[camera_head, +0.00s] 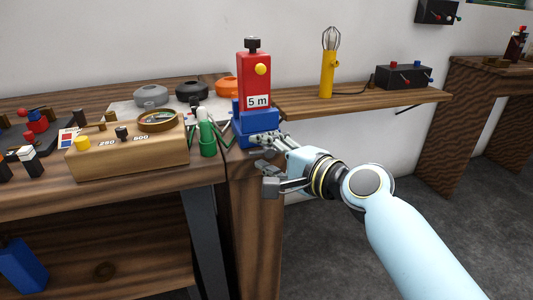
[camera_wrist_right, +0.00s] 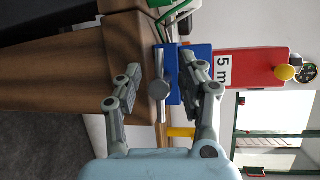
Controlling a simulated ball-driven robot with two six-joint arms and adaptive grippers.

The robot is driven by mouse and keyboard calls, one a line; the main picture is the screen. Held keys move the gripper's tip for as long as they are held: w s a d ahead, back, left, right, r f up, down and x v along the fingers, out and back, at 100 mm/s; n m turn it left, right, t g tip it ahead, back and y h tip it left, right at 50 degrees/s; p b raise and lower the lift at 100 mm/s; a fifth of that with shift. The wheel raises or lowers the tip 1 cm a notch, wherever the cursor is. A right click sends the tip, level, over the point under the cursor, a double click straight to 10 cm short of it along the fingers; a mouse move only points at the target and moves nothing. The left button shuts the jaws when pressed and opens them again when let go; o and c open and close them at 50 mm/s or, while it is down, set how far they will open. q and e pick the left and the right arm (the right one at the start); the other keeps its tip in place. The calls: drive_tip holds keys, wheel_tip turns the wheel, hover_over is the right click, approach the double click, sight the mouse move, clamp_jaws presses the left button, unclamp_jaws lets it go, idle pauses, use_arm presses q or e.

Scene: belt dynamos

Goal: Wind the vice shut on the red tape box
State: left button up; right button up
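The red tape box (camera_head: 252,76), labelled "5 m", stands upright at the blue vice (camera_head: 262,111) on the bench corner. It has a yellow button and a dark knob on top. In the right wrist view the box (camera_wrist_right: 249,69) and vice (camera_wrist_right: 172,71) appear sideways. A grey round screw end (camera_wrist_right: 159,90) with a thin handle bar (camera_wrist_right: 161,116) shows between my right fingers. My right gripper (camera_head: 263,163) is open in front of the vice, its fingers on either side of the screw end. I cannot tell whether they touch it. The jaw contact is hidden. My left gripper is out of view.
A wooden box with dials (camera_head: 130,155) and a green post (camera_head: 207,138) stand left of the vice. Dark and grey round parts (camera_head: 192,91) lie behind. A yellow whisk-like tool (camera_head: 328,75) stands on the shelf (camera_head: 365,102) to the right. Floor is open at right.

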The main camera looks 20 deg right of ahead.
clamp_jaws()
drive_tip(key=shift+f, duration=0.1)
idle(0.3)
drive_tip(key=shift+m+b, duration=0.4)
drive_tip(key=shift+b, duration=0.1)
drive_tip(key=m+t+b, duration=0.1)
drive_tip(key=m+b, duration=0.1)
drive_tip(key=shift+f+m+y+b, duration=0.15)
drive_tip(key=shift+m+y+b, duration=0.15)
drive_tip(key=shift+y+b, duration=0.1)
drive_tip(key=m+t+b, duration=0.1)
drive_tip(key=m+b, duration=0.1)
drive_tip(key=shift+d+m+y, duration=0.15)
drive_tip(key=shift+m+y, duration=0.15)
drive_tip(key=shift+r+m+t+b, duration=0.25)
drive_tip(key=shift+m+t+b, duration=0.25)
drive_tip(key=shift+m+b, duration=0.4)
